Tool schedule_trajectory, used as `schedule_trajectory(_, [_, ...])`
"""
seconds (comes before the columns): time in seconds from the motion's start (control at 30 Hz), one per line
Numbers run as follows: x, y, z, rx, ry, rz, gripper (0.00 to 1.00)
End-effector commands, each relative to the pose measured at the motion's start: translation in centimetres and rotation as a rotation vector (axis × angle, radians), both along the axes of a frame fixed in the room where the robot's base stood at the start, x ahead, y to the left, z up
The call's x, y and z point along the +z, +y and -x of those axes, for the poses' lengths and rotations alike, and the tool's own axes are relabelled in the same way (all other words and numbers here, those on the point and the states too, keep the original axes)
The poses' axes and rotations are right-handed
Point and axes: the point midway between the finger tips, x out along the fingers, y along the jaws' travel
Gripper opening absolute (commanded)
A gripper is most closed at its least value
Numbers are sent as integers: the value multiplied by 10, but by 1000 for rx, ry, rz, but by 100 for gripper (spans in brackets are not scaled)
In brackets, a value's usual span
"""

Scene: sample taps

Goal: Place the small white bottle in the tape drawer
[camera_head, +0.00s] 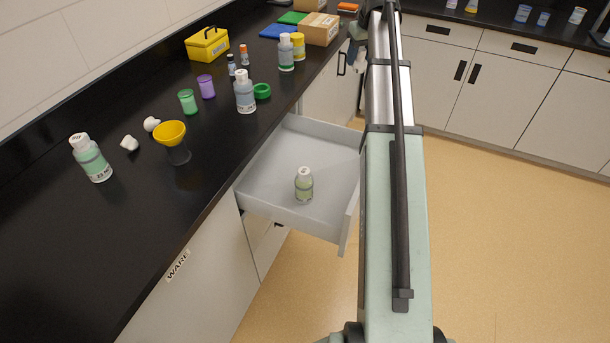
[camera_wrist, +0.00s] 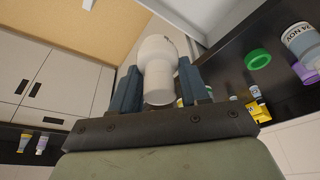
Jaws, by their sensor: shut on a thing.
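The small white bottle (camera_wrist: 158,62) is held between the two blue-grey fingers of my gripper (camera_wrist: 160,88) in the wrist view. It has a rounded, wider top part and a narrower lower part. In the head view my arm hides most of the gripper; a small white shape (camera_head: 361,58) shows beside it, above the far end of the counter front. A grey drawer (camera_head: 270,165) stands pulled out below the counter. A clear bottle with pale green contents (camera_head: 304,186) stands upright in it. I cannot read a label on this drawer.
The black counter (camera_head: 60,250) holds several bottles, cups, a yellow funnel (camera_head: 170,135), a green tape ring (camera_head: 262,91), a yellow box (camera_head: 207,45) and a cardboard box (camera_head: 319,29). A "WARE" label (camera_head: 178,263) is on the counter's front. Much of the drawer floor is bare.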

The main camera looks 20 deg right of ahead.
Motion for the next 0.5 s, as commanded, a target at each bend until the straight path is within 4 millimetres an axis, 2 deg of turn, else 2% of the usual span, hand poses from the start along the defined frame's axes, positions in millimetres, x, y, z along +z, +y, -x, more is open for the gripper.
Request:
schedule_trajectory(0.03, [-13,3,0,4,3,-3,15])
schedule_trajectory(0.27, [-59,4,0,5,3,-3,15])
schedule_trajectory(0.5, [-126,4,0,6,4,-3,15])
